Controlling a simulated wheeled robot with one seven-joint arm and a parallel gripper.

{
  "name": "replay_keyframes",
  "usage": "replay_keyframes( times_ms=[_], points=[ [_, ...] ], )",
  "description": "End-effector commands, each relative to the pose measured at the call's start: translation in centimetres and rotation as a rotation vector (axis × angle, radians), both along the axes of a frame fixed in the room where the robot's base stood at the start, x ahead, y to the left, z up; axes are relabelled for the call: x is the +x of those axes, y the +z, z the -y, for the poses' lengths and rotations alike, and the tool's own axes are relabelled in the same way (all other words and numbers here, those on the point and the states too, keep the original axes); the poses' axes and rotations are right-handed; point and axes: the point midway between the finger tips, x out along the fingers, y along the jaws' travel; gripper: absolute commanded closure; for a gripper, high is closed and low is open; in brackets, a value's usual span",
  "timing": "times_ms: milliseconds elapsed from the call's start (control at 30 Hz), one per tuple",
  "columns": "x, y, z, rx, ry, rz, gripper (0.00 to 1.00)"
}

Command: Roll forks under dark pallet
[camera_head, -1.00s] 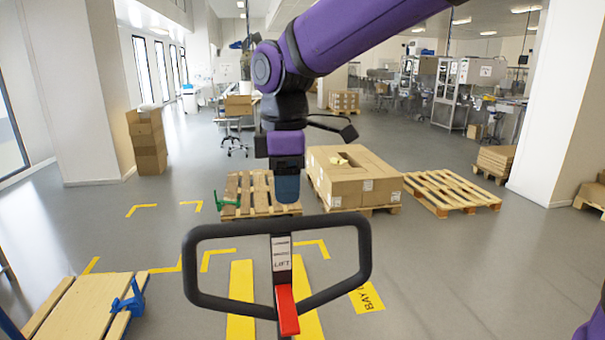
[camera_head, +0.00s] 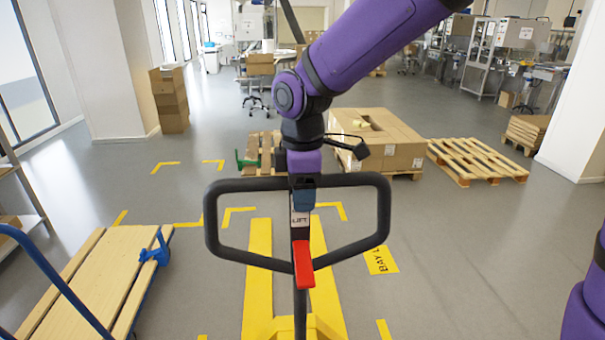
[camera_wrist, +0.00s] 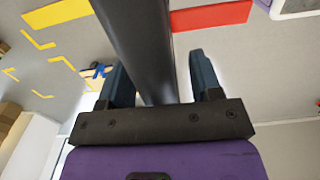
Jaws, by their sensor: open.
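A pallet truck stands in front of me. Its black loop handle (camera_head: 213,228) has a red lever (camera_head: 303,265), and its yellow forks (camera_head: 258,270) reach ahead along the floor. My gripper (camera_head: 302,200) is at the middle of the handle's top bar. In the wrist view its open fingers (camera_wrist: 160,80) stand on either side of a black bar (camera_wrist: 143,45), with a gap on at least the right side. A brown slatted pallet (camera_head: 253,147) with a green clamp lies beyond the forks, partly hidden by my arm. I cannot tell surely that it is the dark one.
A pallet with cardboard boxes (camera_head: 385,140) stands beyond the forks to the right, beside an empty light pallet (camera_head: 478,160). A wooden-decked trolley (camera_head: 85,285) with a blue rail is at front left. Yellow markings lie on the floor. The floor at right is mostly clear.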

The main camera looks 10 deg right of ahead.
Motion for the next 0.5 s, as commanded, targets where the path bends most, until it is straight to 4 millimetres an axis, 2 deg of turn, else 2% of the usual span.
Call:
replay_keyframes(
  times_ms=[367,500],
  points=[
    [-0.03,-0.51,-0.01,0.000,0.000,0.000,0.41],
    [-0.03,-0.50,-0.01,0.000,0.000,0.000,0.71]
  ],
)
